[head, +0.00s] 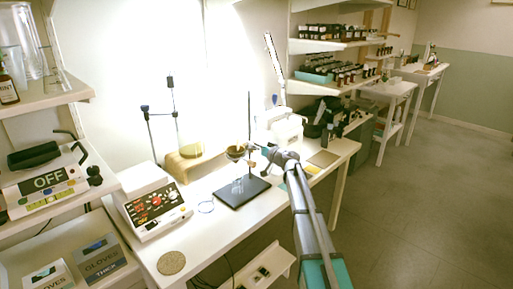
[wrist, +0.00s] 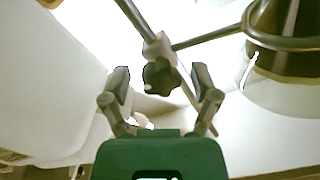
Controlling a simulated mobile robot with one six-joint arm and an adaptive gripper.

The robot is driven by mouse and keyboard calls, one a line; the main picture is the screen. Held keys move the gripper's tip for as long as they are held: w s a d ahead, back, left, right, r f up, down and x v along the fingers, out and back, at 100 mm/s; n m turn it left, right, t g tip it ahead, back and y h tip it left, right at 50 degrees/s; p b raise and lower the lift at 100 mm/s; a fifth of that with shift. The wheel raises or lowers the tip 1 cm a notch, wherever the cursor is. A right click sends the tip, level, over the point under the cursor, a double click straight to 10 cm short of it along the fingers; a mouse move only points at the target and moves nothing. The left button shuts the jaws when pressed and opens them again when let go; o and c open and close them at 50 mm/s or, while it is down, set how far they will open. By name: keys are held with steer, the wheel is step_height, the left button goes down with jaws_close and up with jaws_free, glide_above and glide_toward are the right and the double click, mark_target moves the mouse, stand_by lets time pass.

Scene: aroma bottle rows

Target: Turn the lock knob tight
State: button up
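The lock knob (wrist: 161,77) is dark and lobed. It sits on a grey clamp block (wrist: 158,46) where a thin rod meets the stand's post. My gripper (wrist: 161,88) is open, with one finger on each side of the knob and a visible gap on both sides. In the head view my gripper (head: 268,153) is at the stand post (head: 249,115), which rises from a dark base plate (head: 228,195). A ring with a brown bowl (head: 235,149) extends left from the post. The knob is too small to make out in the head view.
A glass vessel (head: 236,186) stands on the base plate under the bowl. A white device with a control panel (head: 150,203) is at left on the table (head: 210,236). A white machine (head: 282,128) stands behind my gripper. Bottle shelves (head: 335,75) are at the back right.

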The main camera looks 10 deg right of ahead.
jaws_close()
steer(key=shift+m, duration=0.3)
steer(key=m, duration=0.3)
steer(key=shift+w+m, duration=0.1)
steer(key=shift+m, duration=2)
steer(key=shift+d, duration=0.1)
steer(key=shift+o, duration=0.2)
jaws_free()
